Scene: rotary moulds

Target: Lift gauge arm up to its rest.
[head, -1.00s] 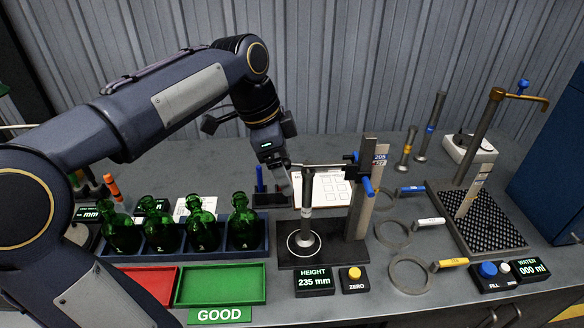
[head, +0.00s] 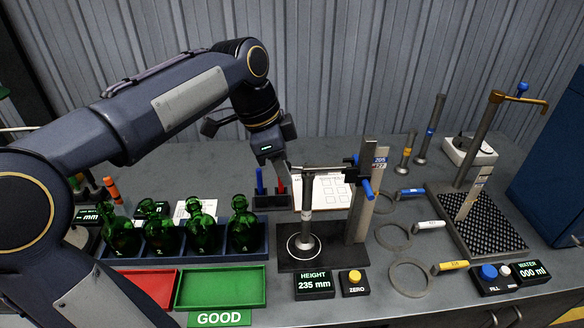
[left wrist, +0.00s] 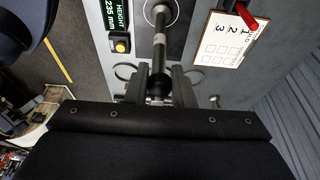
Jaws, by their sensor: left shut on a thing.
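The height gauge stands on a dark base (head: 330,258) with a tall grey post (head: 361,200) and a blue clamp knob (head: 366,188). Its thin gauge arm (head: 328,169) reaches left from the post, near the top of an upright grey cylinder (head: 307,222). Whether they touch is unclear. The height display (head: 315,283) reads 235 mm. My left gripper (head: 283,171) is shut on the gauge arm at its free left end. In the left wrist view the fingers (left wrist: 160,84) close at the cylinder's upper end, and the grip is partly hidden. My right gripper is not in view.
A rack (head: 180,240) of green bottles stands left of the gauge, behind a green tray (head: 221,287) and a red tray (head: 152,285). A pen holder (head: 270,201) and white card (head: 320,191) are close behind. Ring gauges (head: 409,275) lie to the right.

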